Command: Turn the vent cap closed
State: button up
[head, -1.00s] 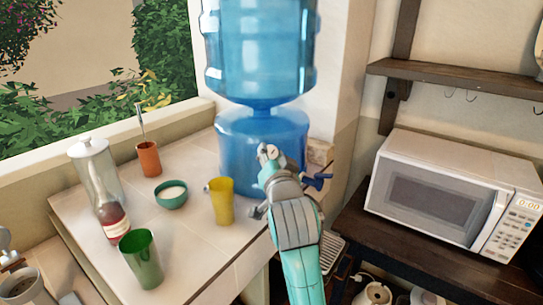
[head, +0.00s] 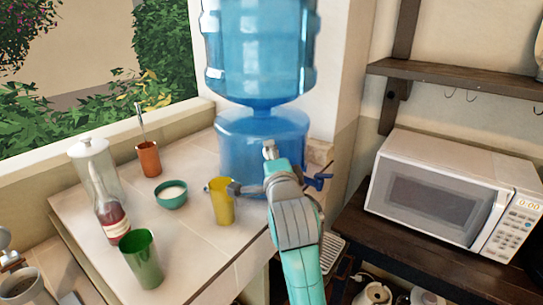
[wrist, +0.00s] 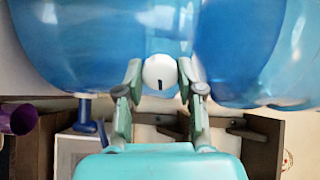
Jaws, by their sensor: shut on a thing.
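The vent cap (wrist: 160,70) is a small white round knob with a short dark mark on its lower part, seen against the blue water dispenser (wrist: 100,40) in the wrist view. My gripper (wrist: 160,80) has one finger on each side of the cap and is shut on it. In the head view, my gripper (head: 270,160) is at the front of the dispenser's lower blue tank (head: 235,150). The cap is small there and mostly hidden by my gripper.
A yellow cup (head: 221,208) stands close left of my wrist. A green cup (head: 142,262), a bottle (head: 112,222) and a teal bowl (head: 172,199) are farther left on the counter. A blue tap (head: 319,180) is just right of my gripper; a microwave (head: 440,200) stands farther right.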

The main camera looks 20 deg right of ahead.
jog(key=shift+m, duration=0.7)
jog(key=o, duration=1.2)
jog(key=shift+c, duration=0.2)
jog(key=shift+s, duration=0.15)
jog(key=s+a, duration=0.1)
jog(key=s, duration=1)
jog(key=shift+s+a, duration=0.3)
jog(key=shift+a, duration=0.1)
jog(key=shift+f, duration=0.1)
